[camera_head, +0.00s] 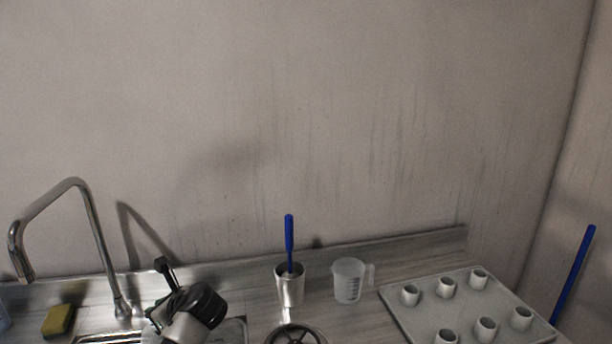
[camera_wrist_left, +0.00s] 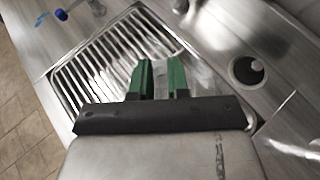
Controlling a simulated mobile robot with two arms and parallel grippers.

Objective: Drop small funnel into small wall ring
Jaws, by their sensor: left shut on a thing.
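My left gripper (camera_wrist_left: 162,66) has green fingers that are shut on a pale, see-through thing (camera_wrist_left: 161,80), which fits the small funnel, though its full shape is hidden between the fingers. In the left wrist view it is over the ribbed drainer of the sink. In the head view my left wrist is at the bottom left, over the sink, and its fingertips and the funnel cannot be made out. No wall ring can be made out in either view. My right gripper is not in view.
A tall tap (camera_head: 90,240) and a yellow sponge (camera_head: 59,321) are at the left. A metal cup (camera_head: 289,290) with a blue-handled brush, a clear measuring jug (camera_head: 348,278) and a grey tray (camera_head: 415,321) with several white cups stand to the right. The back wall above is bare.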

